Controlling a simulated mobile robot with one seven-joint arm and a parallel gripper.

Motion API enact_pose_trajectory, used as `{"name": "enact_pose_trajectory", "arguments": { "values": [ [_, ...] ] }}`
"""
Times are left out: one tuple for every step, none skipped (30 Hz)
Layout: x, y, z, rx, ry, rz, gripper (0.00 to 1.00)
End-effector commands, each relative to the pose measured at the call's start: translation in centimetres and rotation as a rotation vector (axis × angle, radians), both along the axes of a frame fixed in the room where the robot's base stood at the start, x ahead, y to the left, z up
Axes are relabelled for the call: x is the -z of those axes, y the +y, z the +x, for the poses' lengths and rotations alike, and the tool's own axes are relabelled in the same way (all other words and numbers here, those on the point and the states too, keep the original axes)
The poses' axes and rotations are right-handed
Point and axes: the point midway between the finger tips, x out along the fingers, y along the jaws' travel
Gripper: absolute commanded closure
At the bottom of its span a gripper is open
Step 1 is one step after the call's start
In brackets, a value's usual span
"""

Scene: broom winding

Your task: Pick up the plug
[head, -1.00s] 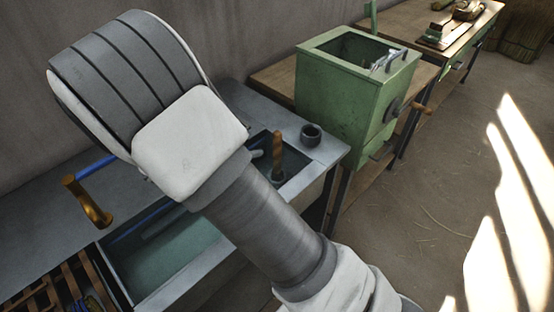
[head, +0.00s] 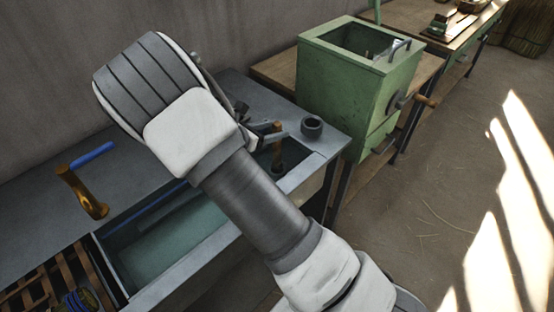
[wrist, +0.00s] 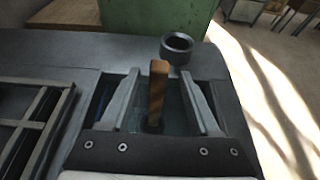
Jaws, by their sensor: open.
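The plug (head: 277,157) has an upright wooden handle on a dark round base. It stands in the small right-hand compartment of the grey trough bench in the head view. In the wrist view its handle (wrist: 157,92) rises between my two fingers. My gripper (wrist: 159,75) is open and empty, one finger on each side of the handle, with visible gaps. In the head view the gripper (head: 270,132) shows beside the handle, partly hidden by my arm.
A dark ring-shaped cup (head: 312,127) stands on the bench just beyond the plug. A green box machine with a crank (head: 357,85) stands behind it.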

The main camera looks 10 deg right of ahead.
Motion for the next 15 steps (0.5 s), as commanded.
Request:
{"name": "enact_pose_trajectory", "arguments": {
  "values": [
    [0.1, -0.2, 0.1, 0.000, 0.000, 0.000, 0.38],
    [0.2, -0.3, 0.2, 0.000, 0.000, 0.000, 0.38],
    [0.4, -0.5, 0.4, 0.001, 0.000, 0.000, 0.38],
    [0.6, -0.7, 0.5, 0.001, 0.000, 0.000, 0.38],
    [0.8, -1.0, 0.7, 0.002, 0.001, 0.000, 0.38],
    [1.1, -1.4, 1.0, 0.003, 0.000, -0.001, 0.38],
    [1.4, -1.7, 1.2, 0.003, 0.000, -0.001, 0.38],
    [1.6, -2.0, 1.5, 0.003, 0.000, -0.001, 0.38],
    [1.9, -2.5, 1.8, 0.003, 0.000, -0.001, 0.38],
    [2.0, -2.9, 2.1, 0.003, -0.001, -0.002, 0.38],
    [2.2, -3.1, 2.3, 0.002, 0.000, -0.001, 0.38],
    [2.3, -3.4, 2.5, 0.001, 0.000, 0.000, 0.38],
    [2.4, -3.6, 2.6, 0.001, 0.000, 0.000, 0.38],
    [2.4, -3.7, 2.7, 0.001, 0.000, 0.000, 0.38],
    [2.4, -3.8, 2.8, 0.001, 0.000, 0.000, 0.38]
  ]
}}
